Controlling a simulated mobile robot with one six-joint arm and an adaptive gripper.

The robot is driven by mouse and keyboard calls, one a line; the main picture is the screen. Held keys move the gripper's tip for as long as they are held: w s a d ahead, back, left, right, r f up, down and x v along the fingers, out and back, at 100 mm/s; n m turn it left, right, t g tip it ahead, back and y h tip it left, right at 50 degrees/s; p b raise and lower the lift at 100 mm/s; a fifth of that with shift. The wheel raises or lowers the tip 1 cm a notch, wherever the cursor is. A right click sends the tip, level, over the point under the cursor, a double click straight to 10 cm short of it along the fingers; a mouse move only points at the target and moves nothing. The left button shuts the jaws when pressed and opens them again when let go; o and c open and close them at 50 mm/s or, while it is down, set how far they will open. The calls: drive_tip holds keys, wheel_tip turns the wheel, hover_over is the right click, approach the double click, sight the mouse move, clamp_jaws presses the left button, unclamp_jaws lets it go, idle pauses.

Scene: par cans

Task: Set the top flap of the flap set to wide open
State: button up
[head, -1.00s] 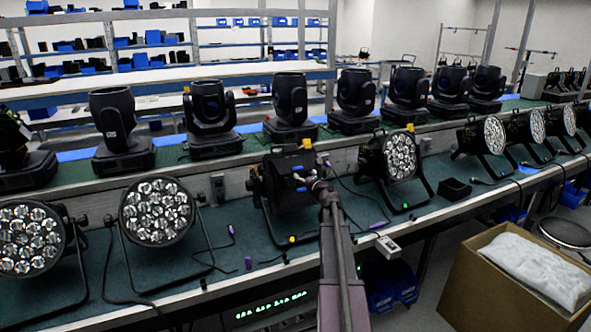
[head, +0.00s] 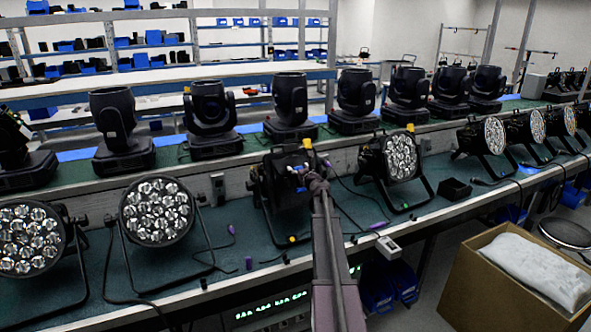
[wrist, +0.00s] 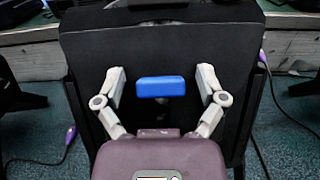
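The flap set is a black box-shaped fixture (head: 270,185) on the bench, in the middle of the head view. A yellow tab (head: 307,143) stands at its top edge. In the wrist view a dark flat panel (wrist: 160,45) of it fills the middle, with a blue tab (wrist: 166,88) on it. My gripper (wrist: 161,74) is open, one finger on each side of the blue tab, with a gap on both sides. In the head view my gripper (head: 305,176) is in front of the fixture and hides part of it. I cannot tell which flap the blue tab belongs to.
Round multi-lens par cans stand left (head: 157,211) and right (head: 401,157) of the fixture. A row of moving heads (head: 210,120) stands behind. Cables with purple plugs (head: 231,229) lie on the green bench top. A cardboard box (head: 480,280) stands front right.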

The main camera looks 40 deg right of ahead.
drive_tip(key=c, duration=1)
drive_tip(key=shift+o, duration=0.2)
drive_tip(key=shift+s+a, duration=0.15)
drive_tip(key=shift+a, duration=0.35)
drive_tip(key=shift+d, duration=0.5)
drive_tip(key=o, duration=1.2)
drive_tip(key=shift+c, duration=0.2)
drive_tip(key=v, duration=1.1)
drive_tip(key=shift+s, duration=0.35)
